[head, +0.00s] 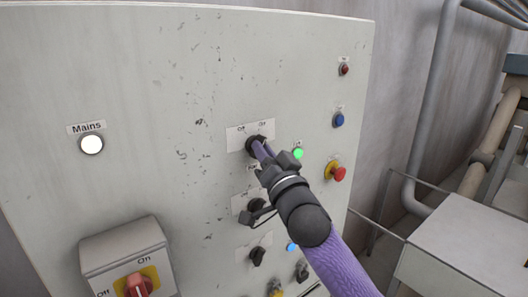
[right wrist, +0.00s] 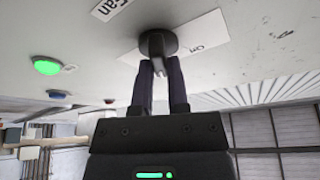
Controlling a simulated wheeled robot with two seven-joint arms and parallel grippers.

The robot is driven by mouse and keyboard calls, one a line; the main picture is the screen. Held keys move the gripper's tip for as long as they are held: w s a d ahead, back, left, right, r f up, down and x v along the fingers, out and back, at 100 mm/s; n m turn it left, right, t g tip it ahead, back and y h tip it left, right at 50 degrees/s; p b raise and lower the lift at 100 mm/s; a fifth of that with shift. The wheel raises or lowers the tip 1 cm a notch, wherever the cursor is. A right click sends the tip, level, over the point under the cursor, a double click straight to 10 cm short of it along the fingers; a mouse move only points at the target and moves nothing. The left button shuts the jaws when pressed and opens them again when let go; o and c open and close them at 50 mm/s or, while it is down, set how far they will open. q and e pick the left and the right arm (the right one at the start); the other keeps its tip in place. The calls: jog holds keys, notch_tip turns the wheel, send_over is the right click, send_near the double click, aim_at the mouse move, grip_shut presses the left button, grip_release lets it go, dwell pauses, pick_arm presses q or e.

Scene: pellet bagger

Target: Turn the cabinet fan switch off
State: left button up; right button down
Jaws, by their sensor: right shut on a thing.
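The fan switch (head: 250,141) is a black rotary knob on a white plate marked Off and On, at the middle of the cabinet front. It also shows in the right wrist view (right wrist: 157,42), by a label reading "Fan" (right wrist: 112,9). My right gripper (head: 261,149) comes in from the lower right with its fingers around the knob's handle. In the right wrist view the two fingers (right wrist: 160,68) are shut on it from both sides. The fingers hide most of the handle, so I cannot tell which mark it points to. My left gripper is not in view.
A green light (head: 298,154) is lit just right of the switch. Another black knob (head: 257,205) is close below my gripper. A red button on yellow (head: 337,173), a lit white Mains light (head: 92,144) and a red main switch (head: 137,285) are on the same cabinet.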

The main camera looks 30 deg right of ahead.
jog(key=shift+d+n+g+y+p, duration=0.1)
jog(key=shift+n+y+p, duration=0.1)
jog(key=shift+n+y, duration=1.9)
jog(key=shift+n+g+y+p, duration=0.15)
jog(key=shift+n+y, duration=0.6)
jog(key=shift+n, duration=2.7)
jog(key=shift+d+n+g+y+p, duration=0.1)
jog(key=shift+n+y+p, duration=0.1)
jog(key=shift+n+y, duration=1.9)
jog(key=shift+a+n+h, duration=0.1)
jog(key=shift+n+h, duration=0.35)
jog(key=shift+n, duration=0.6)
jog(key=c, duration=0.6)
grip_release()
jog(key=shift+f, duration=0.1)
